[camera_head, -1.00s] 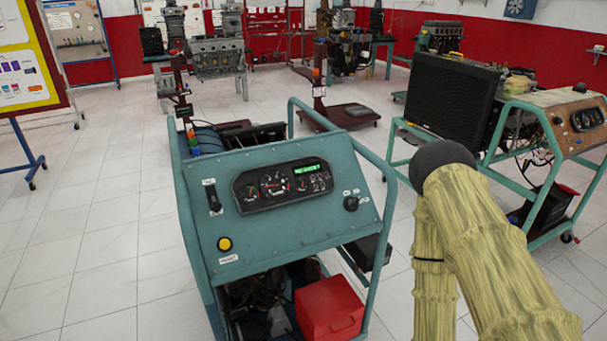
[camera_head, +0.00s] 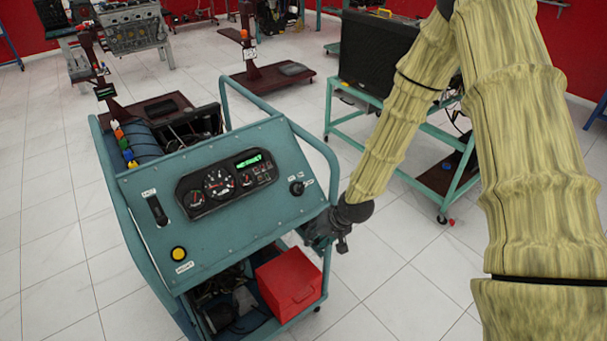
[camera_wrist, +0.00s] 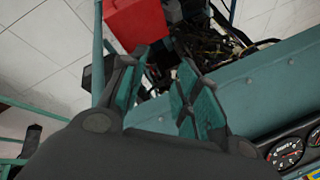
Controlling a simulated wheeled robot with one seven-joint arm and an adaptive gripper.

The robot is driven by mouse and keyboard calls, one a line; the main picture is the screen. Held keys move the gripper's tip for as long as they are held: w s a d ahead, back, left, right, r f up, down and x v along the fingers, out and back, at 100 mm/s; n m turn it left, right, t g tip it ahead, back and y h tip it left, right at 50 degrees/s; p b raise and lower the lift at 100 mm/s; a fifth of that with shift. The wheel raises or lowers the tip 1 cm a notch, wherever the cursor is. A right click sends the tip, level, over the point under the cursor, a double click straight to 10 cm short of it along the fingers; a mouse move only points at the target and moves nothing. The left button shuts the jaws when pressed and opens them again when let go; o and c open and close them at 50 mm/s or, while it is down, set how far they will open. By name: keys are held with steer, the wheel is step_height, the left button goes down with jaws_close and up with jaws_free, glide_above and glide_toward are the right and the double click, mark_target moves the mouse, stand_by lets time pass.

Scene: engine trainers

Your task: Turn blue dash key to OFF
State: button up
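The blue dash panel (camera_head: 225,210) sits on top of a teal wheeled frame, tilted toward me. Its black key switch (camera_head: 297,188) is at the right end of the panel, with small white labels around it; the labels and exact key angle are too small to read. My gripper (camera_head: 328,242) is beside the panel's lower right corner, below and right of the key, apart from it. In the wrist view my gripper (camera_wrist: 160,68) shows two spread fingers with teal pads and nothing between them. The panel edge (camera_wrist: 270,85) shows there, but the key does not.
A gauge cluster (camera_head: 228,182) with a green display, a black switch (camera_head: 157,209) and a yellow button (camera_head: 179,254) are on the panel. A teal side rail (camera_head: 318,150) runs near my gripper. A red box (camera_head: 289,283) sits below. Another engine stand (camera_head: 400,140) is behind my arm.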

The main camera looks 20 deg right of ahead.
steer(key=t+p, duration=0.2)
steer(key=p, duration=0.1)
glide_toward(303, 185)
steer(key=shift+m, duration=0.4)
steer(key=shift+p+x, duration=1.8)
steer(key=shift+x, duration=3.35)
steer(key=shift+w, duration=0.1)
steer(key=shift+c, duration=0.2)
jaws_close()
